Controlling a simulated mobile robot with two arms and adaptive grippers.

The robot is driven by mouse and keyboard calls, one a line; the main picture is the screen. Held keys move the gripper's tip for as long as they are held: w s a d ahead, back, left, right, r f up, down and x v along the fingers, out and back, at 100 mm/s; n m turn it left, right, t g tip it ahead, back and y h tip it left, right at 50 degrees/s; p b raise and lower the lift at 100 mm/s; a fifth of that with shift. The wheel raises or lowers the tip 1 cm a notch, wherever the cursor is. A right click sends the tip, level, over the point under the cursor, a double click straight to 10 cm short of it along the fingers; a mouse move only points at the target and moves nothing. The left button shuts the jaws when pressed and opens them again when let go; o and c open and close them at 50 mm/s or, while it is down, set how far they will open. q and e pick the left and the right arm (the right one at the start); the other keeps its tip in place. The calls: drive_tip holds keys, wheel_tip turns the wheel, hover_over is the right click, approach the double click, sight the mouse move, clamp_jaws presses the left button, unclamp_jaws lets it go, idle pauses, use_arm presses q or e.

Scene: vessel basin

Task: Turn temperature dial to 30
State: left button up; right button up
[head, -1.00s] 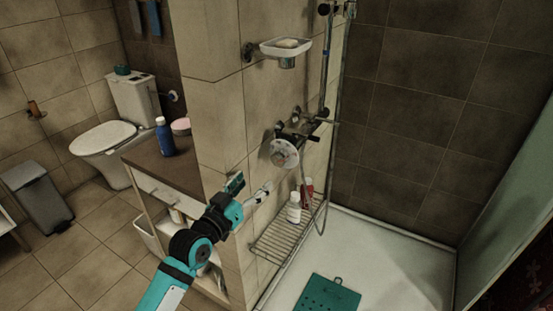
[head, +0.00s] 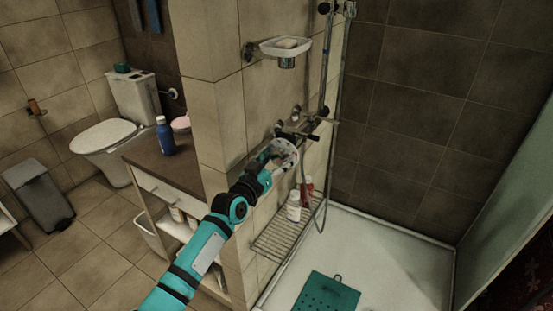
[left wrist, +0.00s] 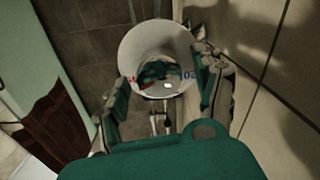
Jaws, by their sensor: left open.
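The temperature dial (head: 287,150) is a round whitish disc on the shower mixer, on the tiled wall. In the left wrist view the dial (left wrist: 137,52) faces me, with red and blue marks on its rim and a dark green centre. My left gripper (head: 270,160) is right in front of the dial in the head view. In the left wrist view my left gripper (left wrist: 165,92) is open, with one finger on each side of the dial's lower part. I cannot tell whether the fingers touch it. The dial's exact setting is not readable. My right gripper is not in view.
A wire shelf (head: 270,243) with a white bottle (head: 293,207) and a red bottle (head: 308,186) is below the dial. A soap dish (head: 270,48) is above. A cabinet (head: 150,187) stands left of the wall corner.

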use_arm(q)
drive_tip(key=c, duration=1.2)
